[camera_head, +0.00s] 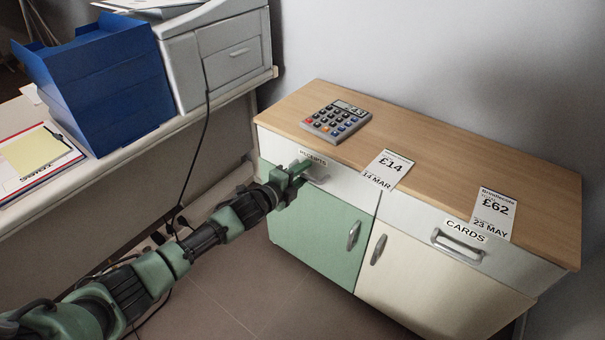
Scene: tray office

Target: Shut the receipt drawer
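The receipt drawer (345,182) is the white upper left drawer of a low cabinet, above a green door. Its label (313,158) is partly covered by my gripper. The drawer front looks flush or nearly flush with the cabinet; a small gap is too fine to tell. Its metal handle (319,177) shows only in part. My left gripper (297,177) is at the drawer front, just left of the handle; I cannot tell whether it touches. Its fingers are too small and overlapped to tell open from shut. My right gripper is not in view.
The CARDS drawer (490,252) is at right. A desk with a blue tray (105,85) and printer (215,60) stands left. Cables hang beside my arm.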

